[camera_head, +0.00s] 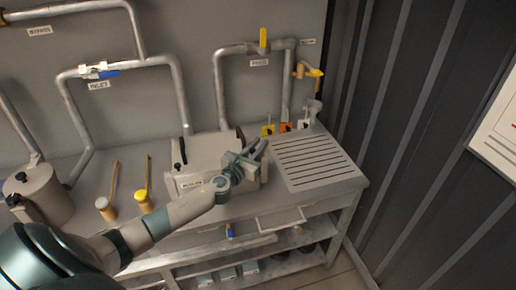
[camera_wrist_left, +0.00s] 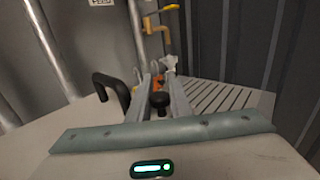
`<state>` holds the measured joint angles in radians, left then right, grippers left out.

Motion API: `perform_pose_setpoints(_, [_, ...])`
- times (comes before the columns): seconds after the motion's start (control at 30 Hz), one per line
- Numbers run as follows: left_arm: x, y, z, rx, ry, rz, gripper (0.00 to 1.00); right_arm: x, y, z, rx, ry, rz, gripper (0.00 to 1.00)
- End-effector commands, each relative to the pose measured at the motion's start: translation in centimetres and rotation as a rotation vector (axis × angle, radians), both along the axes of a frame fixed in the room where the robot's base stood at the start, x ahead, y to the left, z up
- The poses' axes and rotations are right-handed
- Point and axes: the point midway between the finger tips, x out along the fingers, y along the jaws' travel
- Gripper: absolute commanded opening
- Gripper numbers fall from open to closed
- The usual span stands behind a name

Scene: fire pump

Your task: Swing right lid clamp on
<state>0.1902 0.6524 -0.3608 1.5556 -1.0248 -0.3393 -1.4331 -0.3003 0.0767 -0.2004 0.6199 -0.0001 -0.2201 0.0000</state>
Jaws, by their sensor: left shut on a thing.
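A grey metal box (camera_head: 205,152) with a flat lid stands on the bench, with a label on its front. A black clamp stands at its left end (camera_head: 183,152), and a black handle (camera_head: 240,137) rises at its right end. My left gripper (camera_head: 257,148) is over the box's right end, covering part of it. In the left wrist view, its two fingers (camera_wrist_left: 163,97) close around a small round black knob (camera_wrist_left: 160,100), which seems to belong to the right lid clamp. The black handle (camera_wrist_left: 112,93) curves up just left of the fingers. The clamp's lower part is hidden. My right gripper is not in view.
A slatted drain area (camera_head: 318,162) lies right of the box, mostly clear. Small yellow, orange and white items (camera_head: 286,127) stand behind it. Pipes with a yellow valve handle (camera_head: 263,38) run along the wall. Two wooden-handled tools (camera_head: 143,195) and a round pot (camera_head: 38,192) stand left.

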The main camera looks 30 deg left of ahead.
Motion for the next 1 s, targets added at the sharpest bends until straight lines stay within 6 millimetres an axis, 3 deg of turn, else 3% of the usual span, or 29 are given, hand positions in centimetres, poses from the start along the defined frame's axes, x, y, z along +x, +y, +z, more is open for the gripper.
perform_pose_setpoints(0.13, [0.0, 0.0, 0.1, 0.0, 0.0, 0.001, 0.0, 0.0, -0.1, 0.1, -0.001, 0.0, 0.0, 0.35])
perform_pose_setpoints(0.17, [0.0, 0.0, 0.1, 0.0, 0.0, 0.002, 0.21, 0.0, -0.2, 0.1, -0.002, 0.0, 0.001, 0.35])
perform_pose_setpoints(0.2, [0.0, 0.0, 0.1, 0.0, 0.0, 0.002, 0.26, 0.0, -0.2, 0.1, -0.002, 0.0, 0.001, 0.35])
perform_pose_setpoints(0.67, [-0.5, 0.0, -0.1, 0.001, 0.001, 0.002, 0.26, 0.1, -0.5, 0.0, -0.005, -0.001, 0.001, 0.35])
perform_pose_setpoints(1.0, [-4.6, -0.2, -0.3, 0.002, 0.002, 0.001, 0.26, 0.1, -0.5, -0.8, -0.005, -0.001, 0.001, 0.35])
